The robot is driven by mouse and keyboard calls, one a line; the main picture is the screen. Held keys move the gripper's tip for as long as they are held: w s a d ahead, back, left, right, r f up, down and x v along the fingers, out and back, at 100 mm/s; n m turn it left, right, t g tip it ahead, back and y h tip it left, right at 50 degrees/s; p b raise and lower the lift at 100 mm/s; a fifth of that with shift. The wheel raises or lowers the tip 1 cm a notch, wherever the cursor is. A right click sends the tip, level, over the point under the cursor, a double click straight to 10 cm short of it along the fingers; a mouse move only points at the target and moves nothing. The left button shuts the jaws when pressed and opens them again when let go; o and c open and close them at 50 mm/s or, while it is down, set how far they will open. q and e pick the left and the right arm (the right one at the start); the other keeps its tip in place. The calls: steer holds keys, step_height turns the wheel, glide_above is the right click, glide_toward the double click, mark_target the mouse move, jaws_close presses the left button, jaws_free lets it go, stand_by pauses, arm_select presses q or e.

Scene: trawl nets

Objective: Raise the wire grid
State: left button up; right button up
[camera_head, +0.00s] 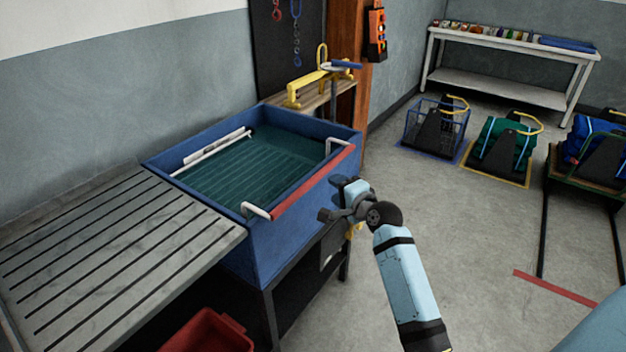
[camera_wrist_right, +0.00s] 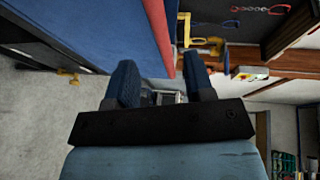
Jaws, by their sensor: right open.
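The wire grid (camera_head: 245,170) shows as pale parallel lines under dark teal water in a blue tub (camera_head: 262,238). Two white handles, a near one (camera_head: 256,210) and a far one (camera_head: 340,142), stand at the tub's right rim. A red strip (camera_head: 312,184) runs along that rim between them. My right gripper (camera_head: 333,203) is open and empty, just outside the tub's right wall and below the rim. In the right wrist view my two dark fingers (camera_wrist_right: 160,75) are apart, with the red strip (camera_wrist_right: 159,32) ahead of them. My left gripper is not in view.
A slatted grey table (camera_head: 110,250) adjoins the tub's near left side. A red bin (camera_head: 210,332) is below. A yellow clamp-like tool (camera_head: 308,87) lies behind the tub. Several loaded stands and a white shelf table (camera_head: 510,65) are at the back right.

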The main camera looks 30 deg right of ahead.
mark_target(320, 178)
steer(key=w, duration=0.3)
steer(key=w+f+b, duration=0.1)
steer(key=w, duration=0.2)
steer(key=w+f, duration=0.1)
steer(key=w, duration=0.2)
steer(key=shift+w, duration=0.3)
steer(key=shift+c, duration=0.5)
steer(key=shift+r, duration=0.1)
jaws_close()
